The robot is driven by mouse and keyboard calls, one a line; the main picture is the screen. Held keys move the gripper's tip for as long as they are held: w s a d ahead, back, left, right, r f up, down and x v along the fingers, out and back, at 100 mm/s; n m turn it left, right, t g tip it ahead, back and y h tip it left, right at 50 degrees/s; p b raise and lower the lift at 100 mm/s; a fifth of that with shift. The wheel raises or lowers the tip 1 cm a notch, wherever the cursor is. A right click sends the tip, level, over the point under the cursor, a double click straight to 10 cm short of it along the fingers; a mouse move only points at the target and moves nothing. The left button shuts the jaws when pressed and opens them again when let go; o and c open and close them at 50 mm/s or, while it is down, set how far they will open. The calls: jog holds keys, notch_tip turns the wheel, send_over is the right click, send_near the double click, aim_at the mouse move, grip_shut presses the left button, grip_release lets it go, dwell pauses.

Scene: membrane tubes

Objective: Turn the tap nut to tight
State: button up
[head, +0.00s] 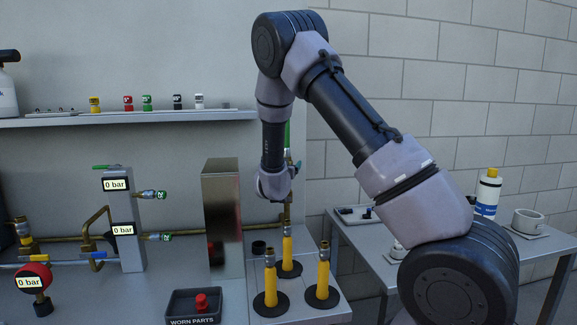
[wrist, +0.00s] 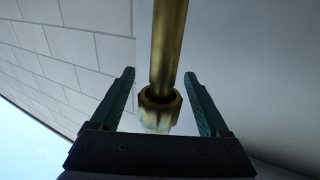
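A brass nut (wrist: 160,108) sits around the end of a brass pipe (wrist: 168,45) in the wrist view; I take it as the tap nut. My gripper (wrist: 160,74) is open, with its two teal fingers on either side of the nut and pipe. A visible gap separates each finger from the nut. In the head view the wrist hangs beside the upright pipe behind the metal box, and the fingers and nut are mostly hidden there. I cannot tell from these frames how tight the nut is.
A tall metal box (head: 222,215) stands left of the wrist. Several yellow tubes (head: 323,275) stand upright in front on the bench. A worn parts tray (head: 193,308) sits at the front. Gauges (head: 116,184) reading 0 bar are at left. A side table (head: 375,235) stands right.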

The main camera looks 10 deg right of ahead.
jog(key=v, duration=1)
jog(key=shift+s+a, duration=0.15)
jog(key=shift+s, duration=0.2)
